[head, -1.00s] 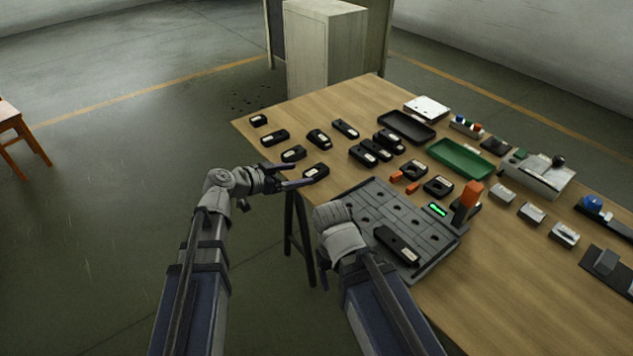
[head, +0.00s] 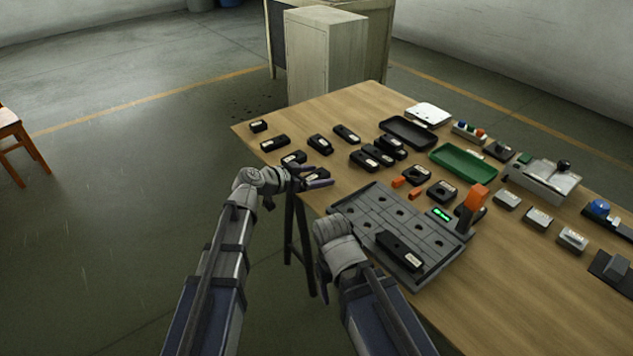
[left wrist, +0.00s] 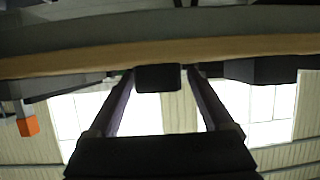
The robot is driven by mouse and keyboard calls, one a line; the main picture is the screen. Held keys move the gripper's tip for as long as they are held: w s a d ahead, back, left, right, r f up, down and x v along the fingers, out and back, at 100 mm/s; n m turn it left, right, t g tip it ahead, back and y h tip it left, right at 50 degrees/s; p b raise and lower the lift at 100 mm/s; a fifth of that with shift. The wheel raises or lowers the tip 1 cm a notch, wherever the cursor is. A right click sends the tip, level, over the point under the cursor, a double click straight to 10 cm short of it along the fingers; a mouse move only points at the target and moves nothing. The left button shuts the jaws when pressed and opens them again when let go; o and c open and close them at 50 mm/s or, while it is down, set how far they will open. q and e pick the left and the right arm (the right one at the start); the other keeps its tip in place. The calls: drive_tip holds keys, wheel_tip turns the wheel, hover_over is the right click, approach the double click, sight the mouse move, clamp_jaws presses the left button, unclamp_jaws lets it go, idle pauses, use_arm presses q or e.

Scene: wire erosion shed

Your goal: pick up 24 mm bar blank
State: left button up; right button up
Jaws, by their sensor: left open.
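Several black blanks with white labels lie on the wooden table; the labels are too small to read, so I cannot tell which is the 24 mm one. My left gripper (head: 314,182) is open at the table's left edge, at the nearest black blank (head: 318,173), which its fingers partly hide. In the left wrist view a dark block (left wrist: 158,78) shows between the tips of the open left gripper (left wrist: 159,86); I cannot tell whether they touch it. My right gripper (head: 322,274) is low beside the grey fixture plate, mostly hidden by its own wrist.
The grey fixture plate (head: 372,222) with holes carries a black labelled block (head: 399,250). Another blank (head: 294,158) lies just behind the left gripper. Orange pieces, a black tray (head: 407,130) and a green tray (head: 464,161) stand further right.

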use_arm(q)
clamp_jaws()
idle(0.7)
idle(0.7)
